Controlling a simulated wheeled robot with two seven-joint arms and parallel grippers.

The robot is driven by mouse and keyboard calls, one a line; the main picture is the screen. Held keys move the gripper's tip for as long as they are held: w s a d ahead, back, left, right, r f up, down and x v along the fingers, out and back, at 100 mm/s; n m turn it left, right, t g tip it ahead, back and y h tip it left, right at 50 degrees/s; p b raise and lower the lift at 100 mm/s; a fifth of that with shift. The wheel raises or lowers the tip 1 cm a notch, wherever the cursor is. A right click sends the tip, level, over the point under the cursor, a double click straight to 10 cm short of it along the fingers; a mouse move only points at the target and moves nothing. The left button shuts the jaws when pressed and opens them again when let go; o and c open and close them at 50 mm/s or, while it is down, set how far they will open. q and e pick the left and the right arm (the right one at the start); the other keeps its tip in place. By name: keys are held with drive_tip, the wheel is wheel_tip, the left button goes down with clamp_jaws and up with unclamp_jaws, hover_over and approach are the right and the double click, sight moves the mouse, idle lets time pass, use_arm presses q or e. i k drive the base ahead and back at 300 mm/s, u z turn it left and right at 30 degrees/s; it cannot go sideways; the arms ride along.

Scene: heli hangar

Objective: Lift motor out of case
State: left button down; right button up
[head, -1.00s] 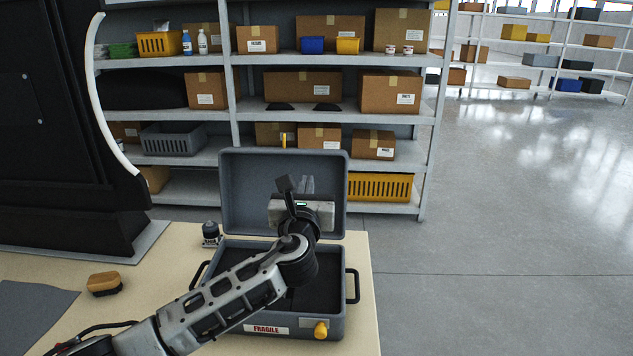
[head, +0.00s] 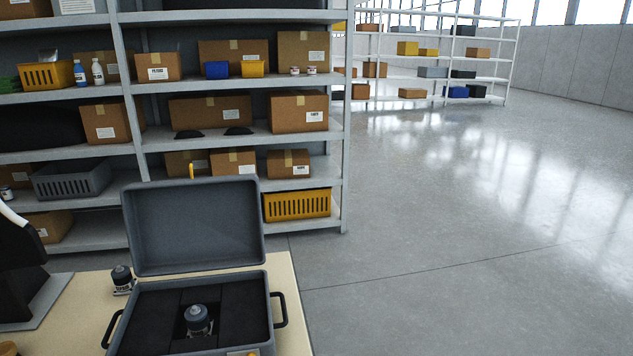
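The grey case (head: 275,318) stands open on the table, its lid (head: 195,225) tilted up at the back. A small dark motor (head: 198,320) with a rounded top sits upright in a recess of the black foam inside the case. A second, similar dark motor (head: 122,279) stands on the table behind the case's left side, on a small light base. The case's front is cut off by the lower picture edge. Neither of my grippers is in view.
The pale table (head: 285,272) shows narrow strips around the case. A black handle (head: 280,310) sticks out on the case's right side. A shelf rack (head: 335,130) with boxes and bins stands behind. Open floor (head: 450,240) lies to the right.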

sight(199, 323)
drive_tip(key=k, duration=0.75)
drive_tip(key=z, duration=2.5)
drive_tip(key=i, duration=0.1)
drive_tip(key=u, duration=1.75)
drive_tip(key=i, duration=5.65)
drive_tip(key=u, duration=4.7)
drive_tip(key=i, duration=1)
drive_tip(key=z, duration=0.05)
